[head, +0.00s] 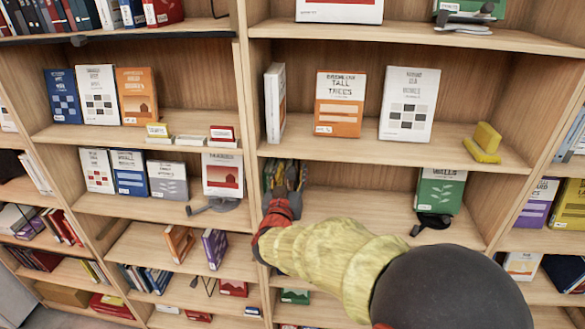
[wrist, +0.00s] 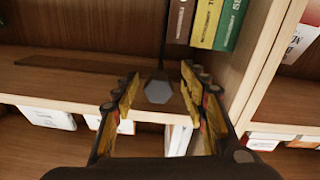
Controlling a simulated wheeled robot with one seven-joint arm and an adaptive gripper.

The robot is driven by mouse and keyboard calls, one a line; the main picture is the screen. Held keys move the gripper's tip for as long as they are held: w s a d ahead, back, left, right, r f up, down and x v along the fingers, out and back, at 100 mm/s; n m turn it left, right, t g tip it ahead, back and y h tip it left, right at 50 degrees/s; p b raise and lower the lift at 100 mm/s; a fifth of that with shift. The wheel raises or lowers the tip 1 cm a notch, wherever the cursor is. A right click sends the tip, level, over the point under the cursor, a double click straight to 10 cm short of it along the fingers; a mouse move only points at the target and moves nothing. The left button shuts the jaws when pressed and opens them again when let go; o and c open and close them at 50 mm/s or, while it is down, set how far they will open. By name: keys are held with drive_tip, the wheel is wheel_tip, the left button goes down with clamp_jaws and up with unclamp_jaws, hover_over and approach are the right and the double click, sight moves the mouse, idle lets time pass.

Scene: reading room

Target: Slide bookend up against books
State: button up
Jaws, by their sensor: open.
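A bookend (wrist: 158,93) with a grey six-sided part and a thin dark upright shows between my fingers in the wrist view. Just right of the upright stand a brown book (wrist: 181,20), a yellow book (wrist: 207,22) and a green book (wrist: 230,24), against the shelf's side panel. Whether the upright touches the brown book cannot be told. My gripper (wrist: 160,76) is open, one yellow-padded finger on each side of the bookend. In the head view my gripper (head: 287,173) is at the left end of a middle shelf, hiding the bookend and most of the books there.
The shelf (head: 345,205) has bare room right of my gripper, up to a green book (head: 440,190) with a black bookend (head: 433,222). Another shelf (head: 380,150) is close above, with a yellow bookend (head: 484,142). A wooden divider (head: 247,110) stands left of my gripper.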

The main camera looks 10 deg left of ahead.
drive_tip(key=s, duration=0.9)
drive_tip(key=shift+a, duration=0.15)
